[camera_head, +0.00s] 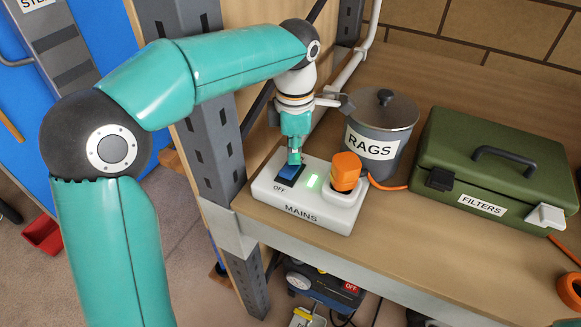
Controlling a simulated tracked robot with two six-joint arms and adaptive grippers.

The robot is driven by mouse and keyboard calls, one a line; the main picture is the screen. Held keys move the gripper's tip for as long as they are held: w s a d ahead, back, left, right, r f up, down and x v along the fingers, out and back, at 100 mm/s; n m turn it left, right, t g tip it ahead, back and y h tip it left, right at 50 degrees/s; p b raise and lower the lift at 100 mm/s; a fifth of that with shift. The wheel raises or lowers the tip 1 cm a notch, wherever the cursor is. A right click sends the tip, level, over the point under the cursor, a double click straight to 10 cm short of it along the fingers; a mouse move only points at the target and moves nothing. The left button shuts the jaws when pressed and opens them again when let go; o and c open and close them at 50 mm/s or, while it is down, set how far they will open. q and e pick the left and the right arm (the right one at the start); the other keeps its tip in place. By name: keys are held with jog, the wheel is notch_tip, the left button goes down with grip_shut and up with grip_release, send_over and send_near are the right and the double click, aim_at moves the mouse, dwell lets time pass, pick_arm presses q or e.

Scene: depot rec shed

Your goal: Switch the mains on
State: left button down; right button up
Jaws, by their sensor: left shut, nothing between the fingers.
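The white mains box (302,211), labelled MAINS, sits on the wooden bench near its left front corner. It has a blue rocker switch (288,176) with OFF printed in front of it. A green light (313,181) beside the switch glows brightly. An orange plug (345,171) sits in the box's socket on the right. My left gripper (294,160) is shut and empty, pointing down with its tips at the far part of the blue switch. They appear to touch it, and they hide some of it. My right gripper is not in view.
A grey lidded RAGS pot (375,147) stands behind the plug. A green FILTERS case (490,165) stands to the right. An orange cable (386,185) runs behind the box. A grey perforated post (215,145) rises close to my left arm. A compressor (322,285) stands below the bench.

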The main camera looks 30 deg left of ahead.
pick_arm(q)
jog(key=shift+r, duration=0.15)
notch_tip(320, 180, up, 7)
jog(key=p, duration=0.6)
jog(key=shift+p, duration=0.3)
